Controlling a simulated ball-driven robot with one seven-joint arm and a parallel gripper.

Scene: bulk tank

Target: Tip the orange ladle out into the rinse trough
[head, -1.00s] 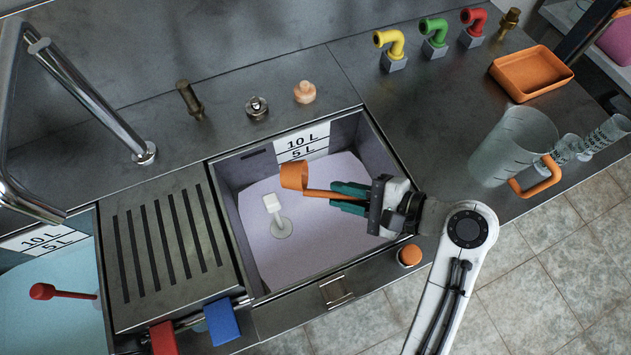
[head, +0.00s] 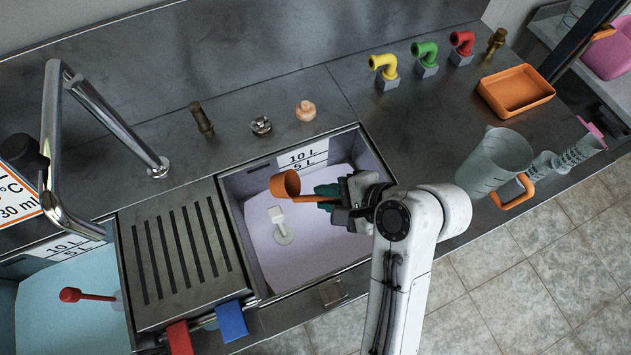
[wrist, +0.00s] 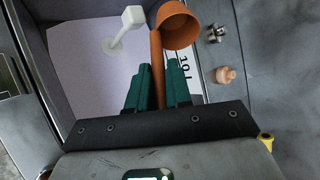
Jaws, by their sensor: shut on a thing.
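The orange ladle (head: 286,184) is in my gripper (head: 318,192), its cup pointing left and its handle between the jaws. In the wrist view the teal jaws (wrist: 157,75) are shut on the handle, and the ladle cup (wrist: 174,25) is beyond the fingertips. The part of its inside that shows looks plain orange; I cannot tell whether it holds liquid. The ladle is above a grey-walled basin (head: 233,190) with pale lilac contents. A second basin with light blue contents (head: 55,310) is at the lower left. Nothing marks either as the rinse trough.
A slotted drain board (head: 195,310) lies between the basins. A white stopper (head: 277,216) stands in the lilac basin, and a red-handled tool (head: 72,295) in the blue one. A curved tap (head: 110,115) rises at left. A clear jug (head: 497,165) and orange tray (head: 520,92) are at right.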

